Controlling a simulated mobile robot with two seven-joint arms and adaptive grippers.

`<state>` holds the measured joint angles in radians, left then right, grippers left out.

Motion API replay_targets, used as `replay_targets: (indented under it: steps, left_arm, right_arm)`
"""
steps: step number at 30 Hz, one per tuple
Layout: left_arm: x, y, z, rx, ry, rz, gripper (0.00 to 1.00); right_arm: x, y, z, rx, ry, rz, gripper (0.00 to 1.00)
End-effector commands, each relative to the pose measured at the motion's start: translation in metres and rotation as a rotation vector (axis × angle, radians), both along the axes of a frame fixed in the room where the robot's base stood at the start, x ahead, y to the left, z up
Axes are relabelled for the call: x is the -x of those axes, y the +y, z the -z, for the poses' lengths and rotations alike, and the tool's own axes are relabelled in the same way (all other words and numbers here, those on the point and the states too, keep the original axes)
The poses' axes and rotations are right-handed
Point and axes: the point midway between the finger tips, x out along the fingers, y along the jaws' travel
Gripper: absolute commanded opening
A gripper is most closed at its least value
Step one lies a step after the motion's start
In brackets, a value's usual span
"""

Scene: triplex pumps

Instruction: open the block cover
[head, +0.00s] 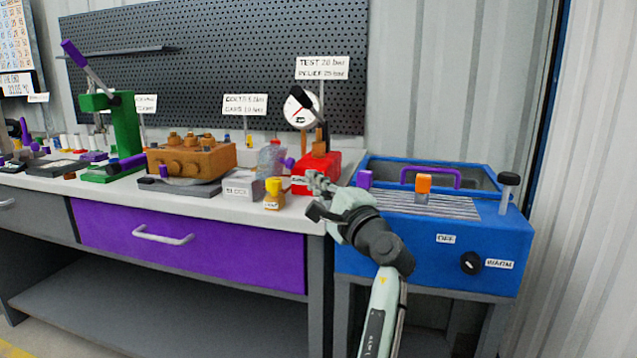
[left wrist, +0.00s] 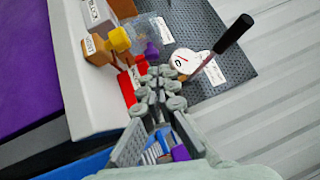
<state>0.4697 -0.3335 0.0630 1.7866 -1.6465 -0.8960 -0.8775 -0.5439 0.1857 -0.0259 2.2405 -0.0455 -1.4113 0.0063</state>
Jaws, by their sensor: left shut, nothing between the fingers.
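A small light grey box (head: 243,184) with a label that seems to read BLOCK stands on the bench top, left of my left gripper. Its label also shows at the top left of the left wrist view (left wrist: 97,12). I cannot make out a separate cover on it. My left gripper (head: 318,184) is shut and empty, apart from the box, by the red unit (head: 322,170) and the bench's right end. In the left wrist view its fingers (left wrist: 160,84) are together in front of the red unit. My right gripper is not in view.
A yellow-topped brown piece (head: 274,195) stands between the box and my gripper. A clear bag-like thing (head: 270,160) and a gauge (head: 300,108) are behind. A blue washer-like tank (head: 440,230) with a purple handle stands right. A brown pump block (head: 190,160) is left.

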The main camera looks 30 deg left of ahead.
Motion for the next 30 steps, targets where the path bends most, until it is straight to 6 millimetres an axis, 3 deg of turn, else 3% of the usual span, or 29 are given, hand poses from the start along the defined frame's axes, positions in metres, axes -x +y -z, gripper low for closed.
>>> replay_targets:
  steps: [7,13,30]
  left_arm:
    - [-0.029,0.046,-0.012,-0.001,-0.001,-0.002,0.00]
    - [-0.022,0.073,-0.018,0.000,-0.001,-0.002,0.00]
    - [-0.021,0.083,-0.019,0.001,-0.001,0.001,0.00]
  right_arm:
    - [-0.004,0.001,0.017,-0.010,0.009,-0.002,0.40]
    - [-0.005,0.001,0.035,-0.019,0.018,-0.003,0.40]
    - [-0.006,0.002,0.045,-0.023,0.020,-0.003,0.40]
